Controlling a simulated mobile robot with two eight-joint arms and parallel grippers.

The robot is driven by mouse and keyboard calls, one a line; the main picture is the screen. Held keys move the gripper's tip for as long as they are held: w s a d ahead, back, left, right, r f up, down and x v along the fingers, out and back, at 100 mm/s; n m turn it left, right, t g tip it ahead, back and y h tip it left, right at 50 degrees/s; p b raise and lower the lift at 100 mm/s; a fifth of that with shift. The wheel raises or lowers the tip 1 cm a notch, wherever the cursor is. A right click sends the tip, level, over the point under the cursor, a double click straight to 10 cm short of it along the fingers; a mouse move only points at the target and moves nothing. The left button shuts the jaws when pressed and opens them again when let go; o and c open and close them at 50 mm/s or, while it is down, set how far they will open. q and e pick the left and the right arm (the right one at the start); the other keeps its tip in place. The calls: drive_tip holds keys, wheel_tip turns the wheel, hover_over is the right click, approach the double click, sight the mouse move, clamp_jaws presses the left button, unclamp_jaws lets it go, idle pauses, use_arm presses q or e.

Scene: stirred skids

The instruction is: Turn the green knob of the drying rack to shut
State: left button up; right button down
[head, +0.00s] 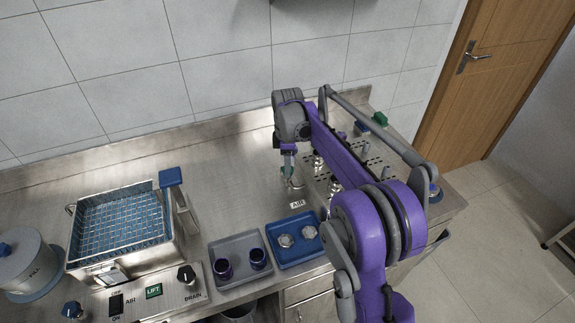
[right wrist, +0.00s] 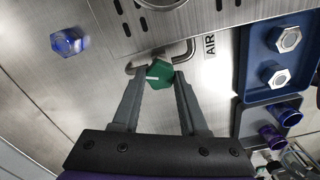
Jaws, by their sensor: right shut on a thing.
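The green knob (right wrist: 158,74) shows in the right wrist view, with a pale line across its face, beside a bent metal pipe. My right gripper (right wrist: 161,80) has a fingertip on each side of the knob and is shut on it. In the head view the right gripper (head: 290,172) reaches down at the drying rack's left side, and the knob is mostly hidden there. The drying rack (head: 375,163) is a perforated steel board with pegs, partly behind my right arm. An "AIR" label (head: 297,204) lies near the knob. My left gripper is out of view.
A blue tray (head: 270,245) with two metal hex pieces and a grey tray (head: 215,247) with two purple cups lie left of my arm. A wire basket (head: 160,215) and a control panel with black knob (head: 186,274) are further left.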

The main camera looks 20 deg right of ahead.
drive_tip(key=m, duration=1.4)
idle(0.5)
drive_tip(key=shift+c, duration=2.2)
unclamp_jaws()
